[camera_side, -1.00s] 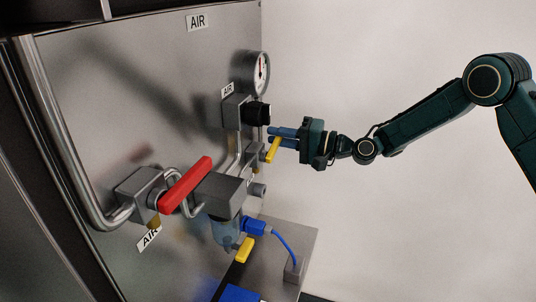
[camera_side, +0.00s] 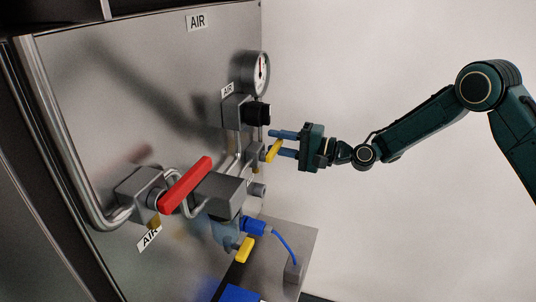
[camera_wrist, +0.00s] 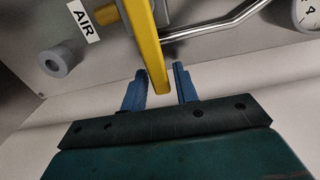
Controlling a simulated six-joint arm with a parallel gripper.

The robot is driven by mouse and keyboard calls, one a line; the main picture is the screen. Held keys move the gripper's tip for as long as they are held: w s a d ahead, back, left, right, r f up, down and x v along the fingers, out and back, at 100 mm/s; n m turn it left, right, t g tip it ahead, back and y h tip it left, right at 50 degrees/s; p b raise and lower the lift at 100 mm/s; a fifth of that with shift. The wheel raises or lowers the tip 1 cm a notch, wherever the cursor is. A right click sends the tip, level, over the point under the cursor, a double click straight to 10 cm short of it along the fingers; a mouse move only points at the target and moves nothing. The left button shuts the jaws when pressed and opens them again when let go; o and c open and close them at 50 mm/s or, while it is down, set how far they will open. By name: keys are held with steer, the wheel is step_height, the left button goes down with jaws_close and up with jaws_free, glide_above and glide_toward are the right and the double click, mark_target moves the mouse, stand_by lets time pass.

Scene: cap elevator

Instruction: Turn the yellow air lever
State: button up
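The yellow air lever (camera_side: 273,151) sticks out from a small grey valve on the metal panel. My gripper (camera_side: 272,143) is just to its right, with its two blue fingers apart and pointing at the panel. In the wrist view the yellow lever (camera_wrist: 147,45) comes down from the top, and its free end lies between the blue fingers of my gripper (camera_wrist: 160,69). A gap shows on each side of the lever. No contact is visible.
A black knob (camera_side: 257,113) and a pressure gauge (camera_side: 261,73) sit just above the lever. A red lever (camera_side: 185,185) and another yellow lever (camera_side: 244,249) are lower down. A steel pipe (camera_wrist: 225,22) runs beside the lever. Free room lies right of the panel.

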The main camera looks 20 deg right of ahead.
steer(key=shift+o, duration=0.5)
steer(key=v, duration=1.4)
steer(key=shift+a+r, duration=0.1)
steer(key=shift+a, duration=0.05)
steer(key=s+a+r+n+g+h, duration=0.2)
steer(key=s+r+n+g, duration=0.1)
steer(key=s+n, duration=0.25)
steer(key=s+a+r+n+g+h, duration=0.2)
steer(key=s+r+n+g, duration=0.15)
steer(key=s, duration=0.25)
steer(key=s+d+r+h, duration=0.1)
steer(key=s+d+h, duration=0.3)
steer(key=s, duration=0.7)
steer(key=s+d+r+h, duration=0.2)
steer(key=s+d+h, duration=0.2)
steer(key=s+d, duration=0.5)
steer(key=s, duration=0.2)
steer(key=shift+s+d+g+h, duration=0.15)
steer(key=shift+s+g+h, duration=0.15)
steer(key=shift+g+h, duration=0.1)
